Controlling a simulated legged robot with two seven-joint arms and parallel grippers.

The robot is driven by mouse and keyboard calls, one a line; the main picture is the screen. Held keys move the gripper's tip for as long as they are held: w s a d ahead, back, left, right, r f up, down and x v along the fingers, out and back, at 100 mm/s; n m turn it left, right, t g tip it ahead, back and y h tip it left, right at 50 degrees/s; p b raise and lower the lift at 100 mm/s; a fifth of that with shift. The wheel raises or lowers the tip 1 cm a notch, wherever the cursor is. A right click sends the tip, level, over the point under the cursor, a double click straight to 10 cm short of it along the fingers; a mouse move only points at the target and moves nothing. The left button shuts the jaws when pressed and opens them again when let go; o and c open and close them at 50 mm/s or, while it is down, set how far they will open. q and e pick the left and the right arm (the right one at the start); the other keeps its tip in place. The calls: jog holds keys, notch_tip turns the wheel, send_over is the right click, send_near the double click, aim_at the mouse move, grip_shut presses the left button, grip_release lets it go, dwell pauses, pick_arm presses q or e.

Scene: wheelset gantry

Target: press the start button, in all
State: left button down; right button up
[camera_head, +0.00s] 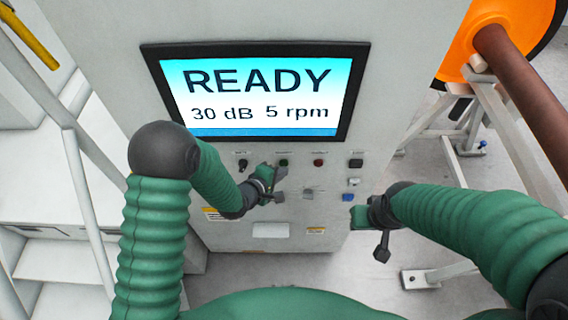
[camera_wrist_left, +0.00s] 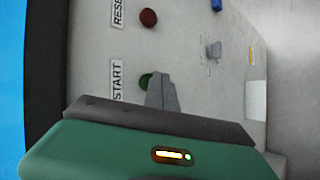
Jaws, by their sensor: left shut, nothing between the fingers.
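The green start button (camera_head: 283,162) is on the grey cabinet front below the screen. In the left wrist view the start button (camera_wrist_left: 146,80), beside its START label (camera_wrist_left: 117,82), is partly covered by my left fingertips. My left gripper (camera_head: 277,178) is shut and empty, just in front of the panel at this button; it also shows in the left wrist view (camera_wrist_left: 162,92). I cannot tell whether the fingertips touch the button. The screen (camera_head: 258,95) reads READY, 30 dB, 5 rpm. My right gripper (camera_head: 374,232) hangs right of the panel, its fingers unclear.
A red button (camera_head: 318,162) labelled RESET in the wrist view is right of the start button. A black switch (camera_head: 355,163), a blue button (camera_head: 348,197) and a grey knob (camera_head: 308,193) are nearby. An orange wheel with a brown axle (camera_head: 525,95) is at right; railings stand left.

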pick_arm(q)
jog(key=shift+w, duration=0.45)
dwell(0.7)
jog(key=shift+s, duration=0.85)
jog(key=shift+s, duration=0.15)
jog(key=s, duration=0.4)
jog(key=shift+s, duration=0.4)
